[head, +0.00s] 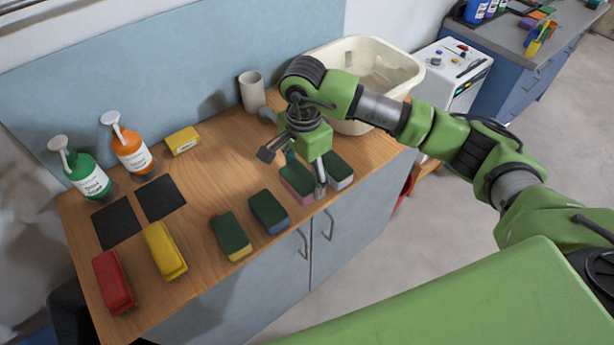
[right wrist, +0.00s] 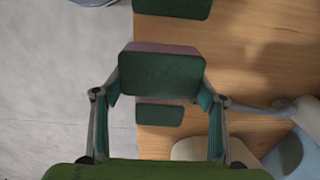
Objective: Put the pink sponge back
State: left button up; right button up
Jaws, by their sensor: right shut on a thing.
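The pink sponge (head: 297,180) has a dark green scouring top. My right gripper (head: 307,176) is shut on it, by the front edge of the wooden counter. In the right wrist view the pink sponge (right wrist: 160,73) sits between the two fingers, with a strip of its pink side showing. I cannot tell whether it touches the counter. Another green-topped sponge (head: 340,169) with a pale pinkish body is just right of the gripper. A blue sponge (head: 270,213) and a yellow-bodied green sponge (head: 231,237) lie to the left. My left gripper is not in view.
A cream basin (head: 398,72) and a grey cup (head: 252,91) stand behind. The counter's middle has bare wood.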

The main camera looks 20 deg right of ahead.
aim_at(307, 169)
jog(key=shift+w+d+f+p, duration=0.35)
jog(key=shift+w+f, duration=0.15)
jog(key=shift+f, duration=0.25)
notch_tip(307, 169, down, 3)
jog(key=shift+w+f+p, duration=0.1)
jog(key=shift+f+p, duration=0.1)
jog(key=shift+p, duration=0.1)
jog(key=o, duration=1)
jog(key=shift+r, duration=0.15)
notch_tip(307, 169, up, 12)
jog(key=b, duration=0.3)
